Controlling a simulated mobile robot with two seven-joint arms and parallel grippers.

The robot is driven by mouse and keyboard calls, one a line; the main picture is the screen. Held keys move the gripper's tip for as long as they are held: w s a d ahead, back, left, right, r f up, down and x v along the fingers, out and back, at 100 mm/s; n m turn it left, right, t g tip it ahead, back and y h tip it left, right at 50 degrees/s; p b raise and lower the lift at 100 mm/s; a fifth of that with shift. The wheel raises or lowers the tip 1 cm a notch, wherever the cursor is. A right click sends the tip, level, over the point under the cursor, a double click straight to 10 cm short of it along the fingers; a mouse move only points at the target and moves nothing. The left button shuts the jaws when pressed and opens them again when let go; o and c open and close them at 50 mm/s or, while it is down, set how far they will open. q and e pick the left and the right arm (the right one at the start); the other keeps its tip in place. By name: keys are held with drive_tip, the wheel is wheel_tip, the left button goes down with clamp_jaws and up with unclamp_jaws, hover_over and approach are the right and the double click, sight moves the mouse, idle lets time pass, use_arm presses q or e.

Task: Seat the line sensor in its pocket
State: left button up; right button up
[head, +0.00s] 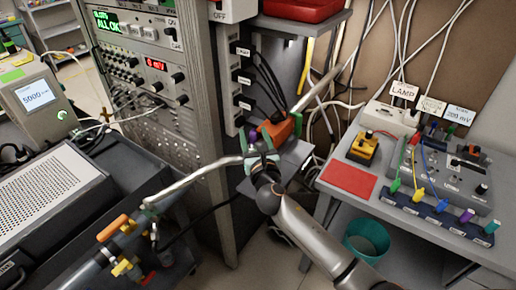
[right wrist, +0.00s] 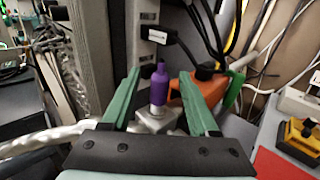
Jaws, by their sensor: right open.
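A purple piece with a narrow tip (right wrist: 158,85), which looks like the line sensor, stands upright on a metal fitting (right wrist: 157,119) in the right wrist view. In the head view it is a small purple spot (head: 253,137) at the pipe's end. My right gripper (right wrist: 160,74) is open, with one green finger on each side of the purple piece and visible gaps between. In the head view the right gripper (head: 257,145) is at the fitting, largely hiding it. I cannot tell how deep the piece sits in its pocket. My left gripper is not in view.
An orange body (right wrist: 197,95) with a black knob is close beside the right finger. A silver pipe (head: 195,178) runs left from the fitting. The instrument rack (head: 222,120) and hanging black cables are close behind. A bench with a red mat (head: 348,180) stands right.

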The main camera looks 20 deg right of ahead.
drive_tip(key=s, duration=0.4)
drive_tip(key=s+a, duration=0.1)
drive_tip(key=s, duration=0.6)
drive_tip(key=shift+s+a, duration=0.25)
drive_tip(key=shift+s, duration=0.1)
